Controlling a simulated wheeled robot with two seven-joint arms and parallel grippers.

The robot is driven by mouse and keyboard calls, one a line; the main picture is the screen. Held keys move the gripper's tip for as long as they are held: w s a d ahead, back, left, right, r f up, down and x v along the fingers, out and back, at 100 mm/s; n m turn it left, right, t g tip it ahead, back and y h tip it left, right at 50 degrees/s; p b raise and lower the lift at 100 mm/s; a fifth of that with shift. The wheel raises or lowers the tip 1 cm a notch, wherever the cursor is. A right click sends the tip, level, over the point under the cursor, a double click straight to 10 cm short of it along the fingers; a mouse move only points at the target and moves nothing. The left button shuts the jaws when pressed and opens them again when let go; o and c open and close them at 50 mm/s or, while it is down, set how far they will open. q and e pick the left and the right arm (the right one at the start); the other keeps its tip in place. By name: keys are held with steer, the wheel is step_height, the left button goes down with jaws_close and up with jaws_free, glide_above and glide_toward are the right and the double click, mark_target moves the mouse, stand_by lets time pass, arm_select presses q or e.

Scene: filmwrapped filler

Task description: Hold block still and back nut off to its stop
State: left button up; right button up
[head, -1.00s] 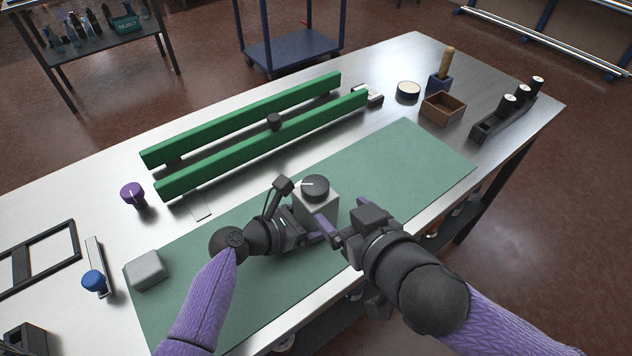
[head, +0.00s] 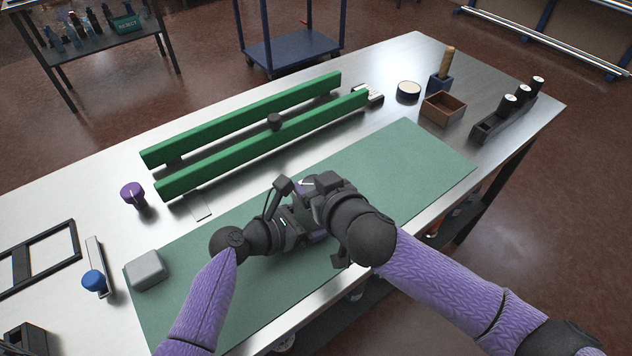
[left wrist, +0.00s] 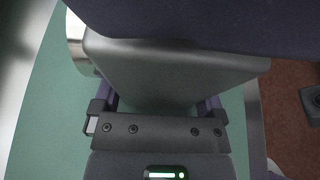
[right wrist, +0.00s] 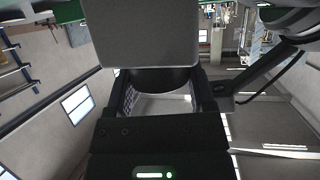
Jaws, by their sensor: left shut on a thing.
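The grey block (left wrist: 165,75) is between the fingers of my left gripper (left wrist: 158,110), which is shut on it above the green mat (head: 410,165). In the head view my right gripper (head: 316,192) covers nearly all of the block. In the right wrist view the block (right wrist: 150,35) fills the top middle, with the dark round nut (right wrist: 165,79) next to it. My right gripper's fingers (right wrist: 163,96) are apart, one on each side of the nut. I cannot tell whether they touch it. The nut's marking is hidden.
Two green rails (head: 250,115) lie behind the mat. A loose grey block (head: 147,270), blue-knobbed part (head: 93,282) and purple knob (head: 133,193) are at left. A brown box (head: 443,108) and black rack (head: 506,110) stand at right. The mat's right half is clear.

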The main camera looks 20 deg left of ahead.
steer(key=c, duration=0.4)
